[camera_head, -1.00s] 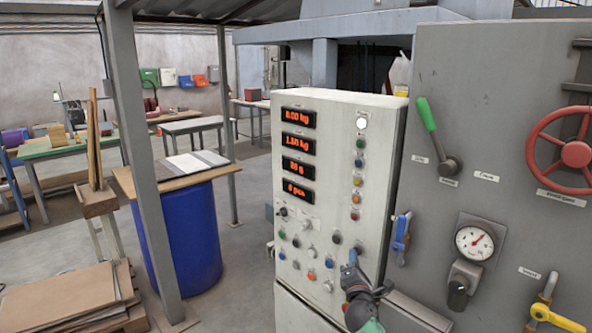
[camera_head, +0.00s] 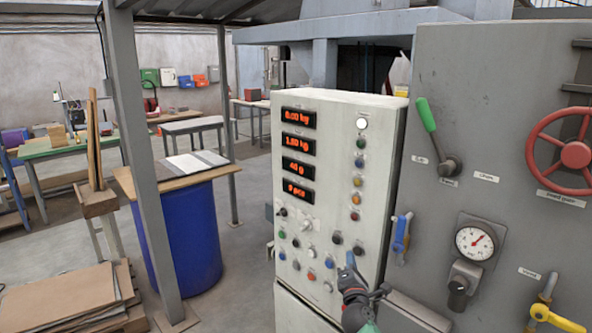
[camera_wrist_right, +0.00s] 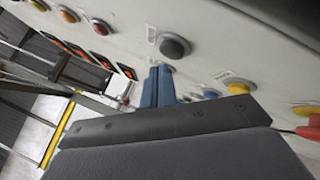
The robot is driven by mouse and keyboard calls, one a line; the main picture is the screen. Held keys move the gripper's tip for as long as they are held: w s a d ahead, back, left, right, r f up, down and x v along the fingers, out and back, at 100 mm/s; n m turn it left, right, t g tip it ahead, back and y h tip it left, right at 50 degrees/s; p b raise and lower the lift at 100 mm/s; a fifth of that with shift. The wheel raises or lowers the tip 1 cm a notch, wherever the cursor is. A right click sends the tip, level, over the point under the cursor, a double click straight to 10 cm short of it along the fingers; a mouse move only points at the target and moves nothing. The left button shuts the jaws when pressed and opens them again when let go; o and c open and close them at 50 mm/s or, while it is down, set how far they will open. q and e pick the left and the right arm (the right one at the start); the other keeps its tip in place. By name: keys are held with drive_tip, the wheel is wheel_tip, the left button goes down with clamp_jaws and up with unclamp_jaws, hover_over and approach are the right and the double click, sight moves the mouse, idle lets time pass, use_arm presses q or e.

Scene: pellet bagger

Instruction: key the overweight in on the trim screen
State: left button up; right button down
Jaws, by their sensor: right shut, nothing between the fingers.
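The pale control panel (camera_head: 335,140) carries stacked orange readouts. The third readout (camera_head: 298,168) appears to say 40 g; the one above it (camera_head: 298,144) looks like 1.80 kg. Below them are rows of small coloured buttons and knobs. My right gripper (camera_head: 349,262) is shut and empty, its blue fingertips at the lower right of the panel. In the right wrist view the shut fingertips (camera_wrist_right: 160,84) are just beside a dark round button (camera_wrist_right: 175,46); I cannot tell whether they touch the panel. My left gripper is not in view.
A grey cabinet to the right holds a green-handled lever (camera_head: 427,115), a red handwheel (camera_head: 574,153), a gauge (camera_head: 474,242) and a blue valve handle (camera_head: 401,232). A blue drum (camera_head: 186,240) and a grey post (camera_head: 145,150) stand left, with open floor between drum and panel.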

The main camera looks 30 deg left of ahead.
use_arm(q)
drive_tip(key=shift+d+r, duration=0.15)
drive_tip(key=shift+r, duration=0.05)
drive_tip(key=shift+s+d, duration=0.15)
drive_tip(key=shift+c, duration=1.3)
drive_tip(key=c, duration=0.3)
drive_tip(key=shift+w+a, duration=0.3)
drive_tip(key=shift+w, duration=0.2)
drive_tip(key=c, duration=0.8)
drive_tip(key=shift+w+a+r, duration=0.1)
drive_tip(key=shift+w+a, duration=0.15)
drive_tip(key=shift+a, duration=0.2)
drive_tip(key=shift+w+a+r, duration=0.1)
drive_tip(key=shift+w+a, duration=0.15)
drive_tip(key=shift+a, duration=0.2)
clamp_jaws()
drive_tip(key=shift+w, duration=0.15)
use_arm(e)
drive_tip(key=s, duration=0.2)
drive_tip(key=s+a, duration=0.2)
drive_tip(key=s, duration=0.1)
drive_tip(key=shift+s, duration=0.3)
